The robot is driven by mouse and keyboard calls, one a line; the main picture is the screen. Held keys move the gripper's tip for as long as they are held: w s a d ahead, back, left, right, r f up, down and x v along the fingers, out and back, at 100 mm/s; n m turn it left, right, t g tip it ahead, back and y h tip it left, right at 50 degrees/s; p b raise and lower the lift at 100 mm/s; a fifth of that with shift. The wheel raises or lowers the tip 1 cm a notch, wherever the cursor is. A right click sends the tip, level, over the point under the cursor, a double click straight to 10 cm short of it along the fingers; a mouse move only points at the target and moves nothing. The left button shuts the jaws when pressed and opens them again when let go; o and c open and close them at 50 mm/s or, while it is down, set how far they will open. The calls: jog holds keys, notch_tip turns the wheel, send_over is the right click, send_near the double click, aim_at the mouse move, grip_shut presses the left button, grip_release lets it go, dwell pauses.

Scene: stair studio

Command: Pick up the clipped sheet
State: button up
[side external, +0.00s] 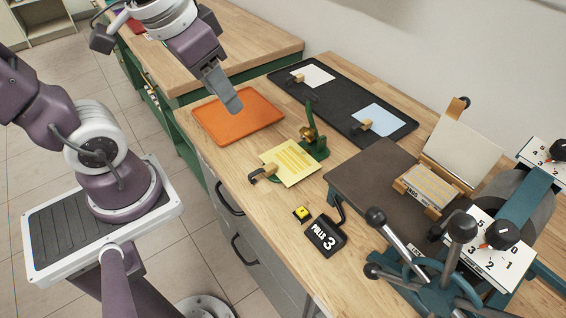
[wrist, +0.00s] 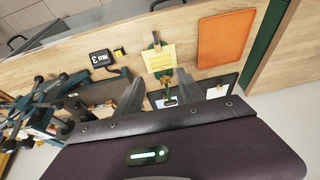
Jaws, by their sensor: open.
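The yellow sheet (wrist: 160,58) also shows in the wrist view, between and beyond my fingers. A white sheet (side external: 312,74) and a light blue sheet (side external: 381,118), each with a wooden clip, lie on a black mat (side external: 340,102). My gripper (side external: 234,103) is open and empty, above the worktop near the orange tray. Both fingers (wrist: 171,86) show apart in the wrist view.
The orange tray (side external: 238,117) lies empty left of the stand. A black "PULLS 3" counter (side external: 325,238) and a yellow button (side external: 301,213) are near the front edge. A press with dark-knobbed handles (side external: 462,226) and a brown board (side external: 372,178) fill the right.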

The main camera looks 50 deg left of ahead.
aim_at(271, 166)
jog(key=w+f+g, duration=0.1)
jog(key=w+f, duration=0.2)
jog(key=f, duration=0.4)
jog(key=w+f+g, duration=0.1)
jog(key=w+f, duration=0.2)
jog(key=f, duration=0.5)
jog(key=w+f+g, duration=0.2)
jog(key=w+f, duration=0.1)
jog(key=f, duration=0.5)
jog(key=shift+w+a+f+h, duration=0.15)
jog(key=shift+a+f+h, duration=0.15)
jog(key=shift+a, duration=0.1)
jog(key=shift+r, duration=0.1)
grip_shut()
